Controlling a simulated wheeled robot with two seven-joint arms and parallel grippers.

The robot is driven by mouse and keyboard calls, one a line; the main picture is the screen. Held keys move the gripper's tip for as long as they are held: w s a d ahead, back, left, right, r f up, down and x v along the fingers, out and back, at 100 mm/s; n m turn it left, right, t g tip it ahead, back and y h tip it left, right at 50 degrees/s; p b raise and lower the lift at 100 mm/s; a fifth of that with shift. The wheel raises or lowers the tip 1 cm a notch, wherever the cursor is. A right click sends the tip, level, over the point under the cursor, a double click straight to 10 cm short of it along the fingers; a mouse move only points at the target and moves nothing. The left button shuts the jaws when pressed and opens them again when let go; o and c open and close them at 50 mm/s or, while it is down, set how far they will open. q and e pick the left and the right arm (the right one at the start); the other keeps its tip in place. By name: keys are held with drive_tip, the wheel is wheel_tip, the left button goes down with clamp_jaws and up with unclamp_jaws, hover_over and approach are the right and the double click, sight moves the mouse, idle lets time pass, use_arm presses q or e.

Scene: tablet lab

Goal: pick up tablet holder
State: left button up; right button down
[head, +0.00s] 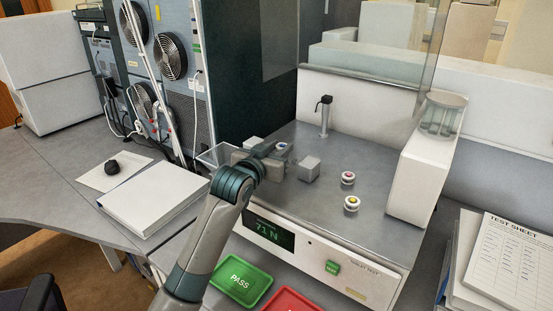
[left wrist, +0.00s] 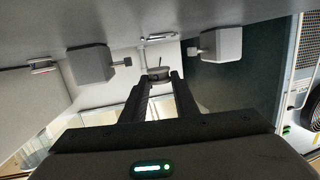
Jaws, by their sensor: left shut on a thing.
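A small round tablet holder with a blue centre (head: 282,146) is at the tip of my left gripper (head: 277,150), over the grey top of the tester. In the left wrist view a dark round piece, which looks like this holder (left wrist: 158,72), sits between the fingertips of my left gripper (left wrist: 160,80). The gripper is shut on it. The fingers hide part of it, and I cannot tell whether it touches the surface below. Two more round white holders, one with a pink centre (head: 348,177) and one with a yellow centre (head: 352,203), stand to the right. My right gripper is not in view.
A grey block (head: 309,169) stands just right of the gripper; grey blocks flank it in the left wrist view (left wrist: 90,65). A black-topped post (head: 325,116) stands behind. A green PASS tray (head: 239,280) and a red tray (head: 292,302) lie in front. A white binder (head: 152,197) lies left.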

use_arm(q)
drive_tip(key=s+d+r+b, duration=0.1)
drive_tip(key=s+d+r, duration=0.1)
drive_tip(key=s+d+r+b, duration=0.1)
drive_tip(key=s+d, duration=0.1)
drive_tip(key=d, duration=0.1)
drive_tip(key=s+d+r+b, duration=0.1)
drive_tip(key=s+d+r, duration=0.1)
drive_tip(key=shift+d+r, duration=0.25)
drive_tip(key=shift+r, duration=0.05)
drive_tip(key=shift+s+d+r+b, duration=0.3)
drive_tip(key=shift+s+d+r, duration=0.15)
